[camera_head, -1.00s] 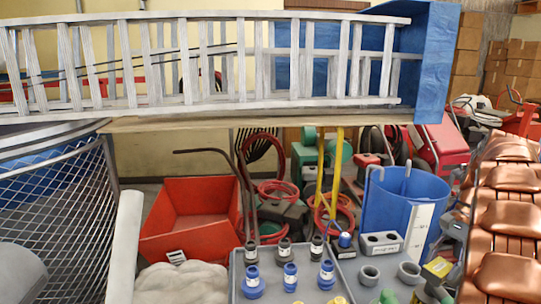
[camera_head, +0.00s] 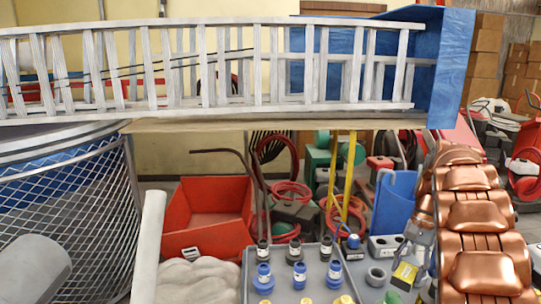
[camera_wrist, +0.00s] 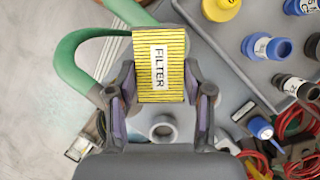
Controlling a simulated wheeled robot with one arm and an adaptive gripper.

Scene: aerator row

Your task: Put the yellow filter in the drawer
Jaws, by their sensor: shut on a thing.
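My gripper (camera_wrist: 158,84) is shut on the yellow filter (camera_wrist: 158,65), a ribbed yellow block with a white FILTER label. One finger presses on each side of it. In the head view the filter (camera_head: 405,273) shows low at the right, below my gripper (camera_head: 420,240). It is held above the grey surface, beside a grey ring. In the wrist view a green curved tube (camera_wrist: 75,55) passes beside and partly behind the filter. I cannot make out a drawer in either view.
A grey tray (camera_head: 300,270) holds blue, dark and yellow bottles, left of the filter. A grey ring (camera_wrist: 163,128) lies near the filter.

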